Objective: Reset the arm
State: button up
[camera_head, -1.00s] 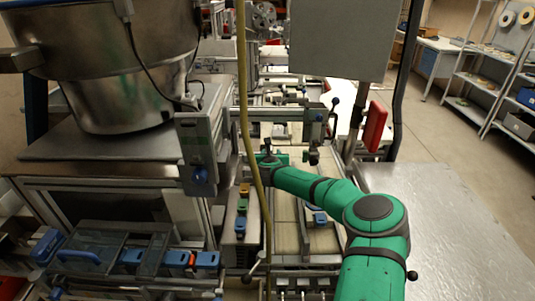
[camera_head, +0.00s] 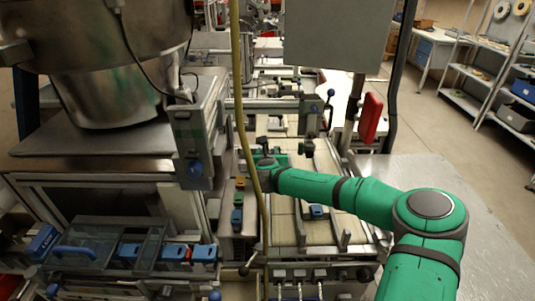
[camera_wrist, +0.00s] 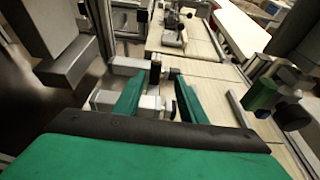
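My green arm reaches left across the middle of the head view, over a machine with a pale conveyor bed (camera_head: 284,226). Its end, with my gripper (camera_head: 266,163), is beside a hanging yellow cable, and the fingers are too small to make out there. In the wrist view my gripper (camera_wrist: 158,97) shows two green fingers spread apart. The gap holds nothing gripped. A small dark and orange part (camera_wrist: 155,73) and pale machine blocks show beyond the fingertips.
A large metal bowl (camera_head: 110,95) stands at left. The yellow cable (camera_head: 246,130) hangs close to my wrist. A grey panel (camera_head: 335,38) and red box (camera_head: 370,118) stand behind my arm. Shelves with tape reels (camera_head: 502,10) stand far right, beyond open floor.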

jog(key=shift+s+r, duration=0.2)
jog(key=shift+s, duration=0.3)
